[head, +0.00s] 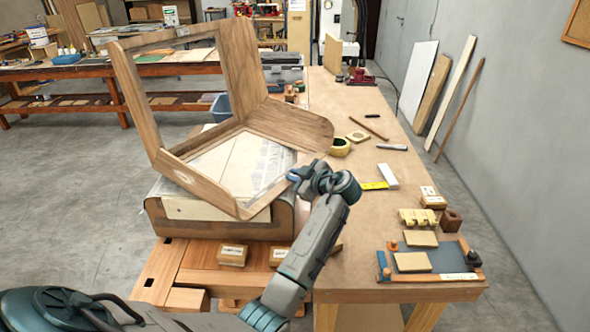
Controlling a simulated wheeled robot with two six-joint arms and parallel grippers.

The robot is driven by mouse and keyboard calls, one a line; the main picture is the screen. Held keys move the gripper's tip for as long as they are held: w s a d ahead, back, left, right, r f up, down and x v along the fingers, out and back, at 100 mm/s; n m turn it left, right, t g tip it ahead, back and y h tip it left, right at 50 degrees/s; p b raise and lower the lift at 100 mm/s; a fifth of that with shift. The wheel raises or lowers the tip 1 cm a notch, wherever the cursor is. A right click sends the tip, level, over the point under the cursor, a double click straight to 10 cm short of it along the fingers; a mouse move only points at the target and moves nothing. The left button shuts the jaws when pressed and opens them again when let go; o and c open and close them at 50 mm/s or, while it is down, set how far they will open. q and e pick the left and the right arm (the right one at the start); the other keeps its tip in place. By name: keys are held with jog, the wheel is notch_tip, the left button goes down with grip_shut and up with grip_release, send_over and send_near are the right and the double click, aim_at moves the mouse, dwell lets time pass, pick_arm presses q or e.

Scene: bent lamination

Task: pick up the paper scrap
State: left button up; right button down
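I cannot single out the paper scrap with certainty. Pale, printed paper-like sheeting (230,162) shows through the opening of the bent wooden frame, and a plain cream piece (195,208) lies at its front left, partly covered by the frame. My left gripper (294,177) is at the frame's right side, pointing left, with its tips near the sheeting's right edge. The fingers are small and dark, so I cannot tell whether they are open or hold anything. My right gripper is not in view.
The bent wooden frame (238,72) rises tall over a curved wooden form (225,229). The workbench (352,215) carries a tape roll (340,147), a square (388,175), small blocks and a blue board (442,262). Bare floor (75,225) lies to the left.

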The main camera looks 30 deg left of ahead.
pick_arm(q)
jog(key=shift+f, duration=0.15)
grip_shut()
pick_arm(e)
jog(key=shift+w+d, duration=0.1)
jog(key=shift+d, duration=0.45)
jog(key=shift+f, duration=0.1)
